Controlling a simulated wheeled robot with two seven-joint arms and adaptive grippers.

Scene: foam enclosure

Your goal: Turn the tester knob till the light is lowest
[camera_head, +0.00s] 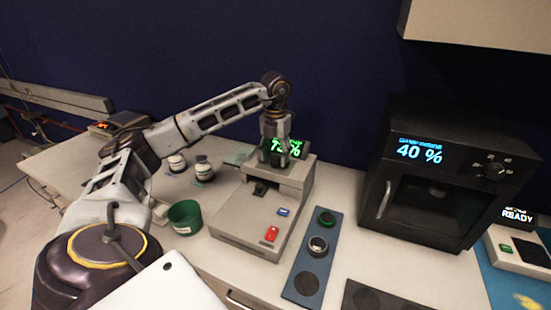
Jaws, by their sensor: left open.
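A black box-shaped device (375,195) stands at the right with a door, a handle and a blue display (419,151) reading 40 %. A round dark knob (494,170) with marks around it is on its upper right front. A grey device (245,215) stands left of it, with a green percent display (296,149) partly hidden by my gripper. My left gripper (270,160) is open, pointing down over the back of the grey device, near that display and well left of the knob. Whether it touches the grey device I cannot tell. My right gripper is out of view.
A blue strip (307,270) with round pieces lies between the two devices. A green cup (185,217) and small white jars (203,169) stand left of the grey device. A unit reading READY (517,215) is at the far right. A cabinet (480,25) hangs above.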

